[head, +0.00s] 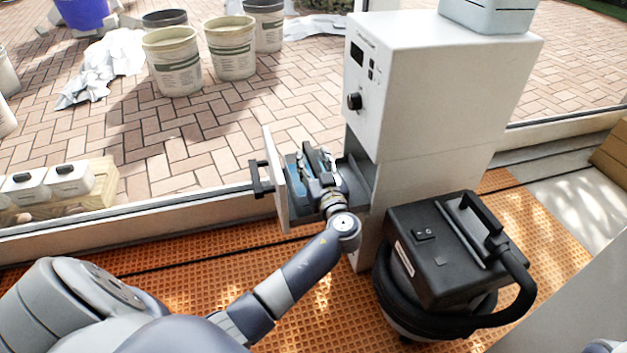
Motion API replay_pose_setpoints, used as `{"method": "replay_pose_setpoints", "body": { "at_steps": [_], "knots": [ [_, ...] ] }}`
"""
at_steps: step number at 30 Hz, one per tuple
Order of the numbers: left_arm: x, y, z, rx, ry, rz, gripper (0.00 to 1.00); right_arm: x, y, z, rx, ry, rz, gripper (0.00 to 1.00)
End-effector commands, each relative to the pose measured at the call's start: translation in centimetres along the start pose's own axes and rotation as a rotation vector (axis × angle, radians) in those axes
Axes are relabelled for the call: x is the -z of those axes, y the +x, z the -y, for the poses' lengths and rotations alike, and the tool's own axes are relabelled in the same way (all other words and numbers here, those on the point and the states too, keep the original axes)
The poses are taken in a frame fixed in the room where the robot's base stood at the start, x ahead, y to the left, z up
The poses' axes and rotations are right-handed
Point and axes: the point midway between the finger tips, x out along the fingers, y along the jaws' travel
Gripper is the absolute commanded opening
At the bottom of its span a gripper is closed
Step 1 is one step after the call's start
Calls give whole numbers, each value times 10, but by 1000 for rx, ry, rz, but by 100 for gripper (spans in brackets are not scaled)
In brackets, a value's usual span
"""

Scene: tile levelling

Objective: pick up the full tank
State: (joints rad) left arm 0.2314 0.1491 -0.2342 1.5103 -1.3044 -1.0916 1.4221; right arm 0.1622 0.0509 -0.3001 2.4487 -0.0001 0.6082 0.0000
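A tall white machine (430,95) with a dial and small display stands in the middle right. Its drawer is pulled out to the left, with a white front panel (276,178) and a dark handle (261,178). A bluish tank (294,168) sits in the drawer, partly hidden by my gripper. My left gripper (316,158) is over the drawer, at the tank's upper part. Its fingers overlap the tank in this view, so I cannot tell whether they are apart or closed on it. The tank's water level is not visible. My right gripper is not in view.
A black vacuum (445,250) with a hose stands right of the drawer on the orange mat (180,285). A low sill (170,215) runs behind the drawer. Several buckets (232,50) stand on the paving beyond. White containers (68,178) sit at the left. Another container (487,14) tops the machine.

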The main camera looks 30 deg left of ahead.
Motion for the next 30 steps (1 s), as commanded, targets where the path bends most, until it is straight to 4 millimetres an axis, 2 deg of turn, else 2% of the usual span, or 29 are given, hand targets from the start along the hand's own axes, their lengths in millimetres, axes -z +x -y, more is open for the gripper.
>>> {"method": "replay_pose_setpoints", "body": {
  "at_steps": [1,5,20,23,30],
  "knots": [
    [0,0,0,0,0,0,30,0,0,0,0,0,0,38],
    [0,0,0,0,0,0,1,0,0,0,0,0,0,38],
    [7,0,0,0,-3,-7,0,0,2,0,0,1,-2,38],
    [17,0,-1,0,-4,-8,0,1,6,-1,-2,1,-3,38],
    [59,0,0,0,-6,-10,0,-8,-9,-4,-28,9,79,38]
  ]
}}
